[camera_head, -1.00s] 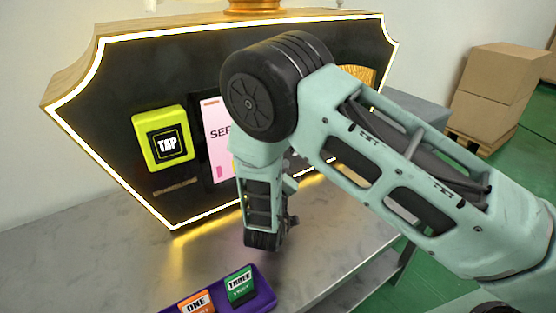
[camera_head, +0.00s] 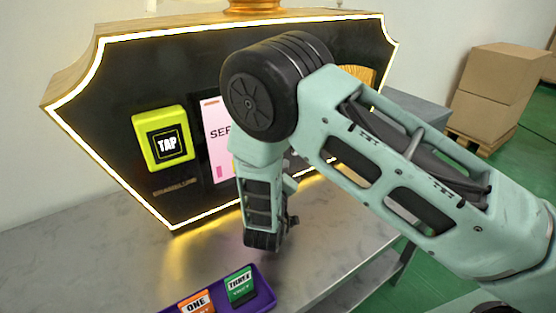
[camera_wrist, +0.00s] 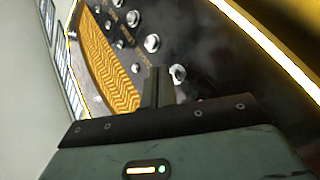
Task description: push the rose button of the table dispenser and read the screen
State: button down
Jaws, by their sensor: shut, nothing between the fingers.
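The table dispenser (camera_head: 130,100) has a black front panel with a glowing edge. Its pink screen (camera_head: 213,130) is mostly hidden behind my arm; only the start of a word, "SE", shows. In the wrist view, silver round buttons (camera_wrist: 152,43) run in rows along the panel, beside a gold patterned piece (camera_wrist: 103,62). Their labels are too small to read, so I cannot tell which is rose. My gripper (camera_wrist: 158,72) is shut and empty, its tips just left of the lowest large button (camera_wrist: 177,73). Contact is unclear. In the head view my arm hides the buttons.
A yellow-green TAP reader (camera_head: 161,138) is on the panel's left. A purple tray (camera_head: 262,290) with an orange ONE card (camera_head: 196,302) and a green THREE card (camera_head: 240,286) lies on the grey table (camera_head: 90,245). Cardboard boxes (camera_head: 500,90) stand far right.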

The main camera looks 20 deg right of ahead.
jog(key=shift+w, duration=0.1)
jog(key=shift+w+a, duration=0.15)
jog(key=shift+w, duration=0.15)
jog(key=shift+w+a, duration=0.15)
jog(key=shift+w, duration=0.25)
dwell(0.7)
jog(key=shift+s, duration=0.1)
jog(key=shift+s+d, duration=0.25)
jog(key=shift+s, duration=0.5)
jog(key=shift+p, duration=0.3)
jog(key=shift+s+d+p, duration=0.2)
jog(key=shift+s+d, duration=0.05)
jog(key=shift+s, duration=0.55)
jog(key=shift+s+d+p, duration=0.15)
jog(key=shift+s+d, duration=0.15)
jog(key=shift+s, duration=0.45)
jog(key=shift+s+d+p, duration=0.2)
jog(key=shift+s+d, duration=0.05)
jog(key=shift+s, duration=0.55)
